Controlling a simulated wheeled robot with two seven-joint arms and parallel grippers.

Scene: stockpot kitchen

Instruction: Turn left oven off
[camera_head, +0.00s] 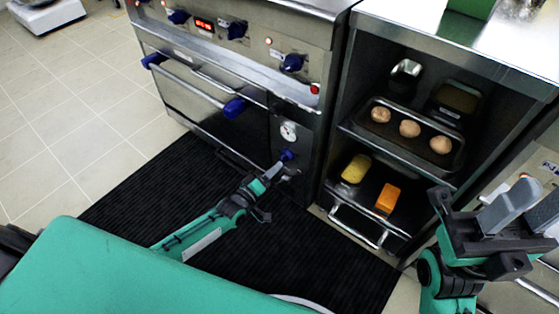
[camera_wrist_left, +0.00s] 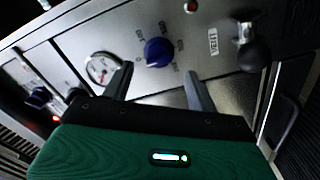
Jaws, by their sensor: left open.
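The oven's lower panel carries a blue knob (camera_head: 287,155), which also shows in the left wrist view (camera_wrist_left: 158,52) with small markings around it, too small to read surely. My left gripper (camera_head: 273,170) is close in front of this knob. In the wrist view its fingers (camera_wrist_left: 155,85) are open, one on each side below the knob, with nothing between them; I cannot tell whether they touch it. A round white gauge (camera_wrist_left: 102,68) sits left of the knob. My right gripper (camera_head: 525,210) is at the right edge, its jaw gap unclear.
Right of the knob in the wrist view is a black ball handle (camera_wrist_left: 253,54). Above in the head view are the oven's upper blue knobs (camera_head: 291,62) and a door handle with blue ends (camera_head: 234,108). A shelf cabinet (camera_head: 455,183) with food trays stands right. A black mat covers the floor.

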